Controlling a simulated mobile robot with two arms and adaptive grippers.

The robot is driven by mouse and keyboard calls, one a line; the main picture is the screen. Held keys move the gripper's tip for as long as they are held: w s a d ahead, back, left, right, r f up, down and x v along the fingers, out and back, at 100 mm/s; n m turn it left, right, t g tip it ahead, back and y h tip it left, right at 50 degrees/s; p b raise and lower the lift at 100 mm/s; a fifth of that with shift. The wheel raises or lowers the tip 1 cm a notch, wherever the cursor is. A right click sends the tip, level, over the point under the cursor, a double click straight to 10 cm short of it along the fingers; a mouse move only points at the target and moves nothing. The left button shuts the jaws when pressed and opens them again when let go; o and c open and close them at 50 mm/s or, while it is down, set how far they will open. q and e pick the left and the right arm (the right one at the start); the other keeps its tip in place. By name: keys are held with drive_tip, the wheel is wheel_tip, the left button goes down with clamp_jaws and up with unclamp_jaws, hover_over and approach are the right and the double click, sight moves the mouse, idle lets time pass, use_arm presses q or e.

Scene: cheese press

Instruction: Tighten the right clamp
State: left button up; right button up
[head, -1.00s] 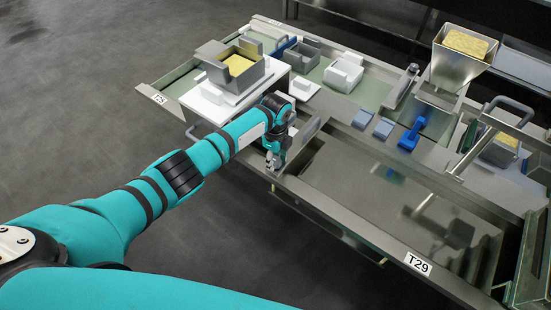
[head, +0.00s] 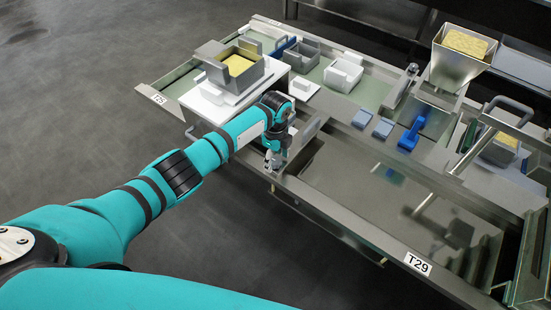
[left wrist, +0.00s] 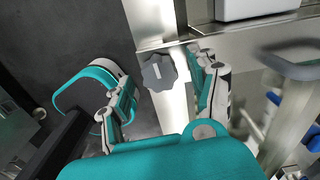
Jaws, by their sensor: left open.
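A dark grey lobed knob (left wrist: 158,72) with a white line on its face shows in the left wrist view, at the edge of a metal rail. It looks like a clamp knob; I cannot tell for sure which clamp it belongs to. My left gripper (left wrist: 162,78) is open, with one finger on each side of the knob and visible gaps between. In the head view the left gripper (head: 273,161) points down at the table's front edge and hides the knob. My right gripper is not in view.
A metal hopper (head: 457,66) stands at the back right. The floor in front is clear.

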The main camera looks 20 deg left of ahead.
sight(275, 160)
use_arm(q)
wheel_tip(275, 160, up, 11)
drive_tip(key=shift+r, duration=0.2)
idle(0.5)
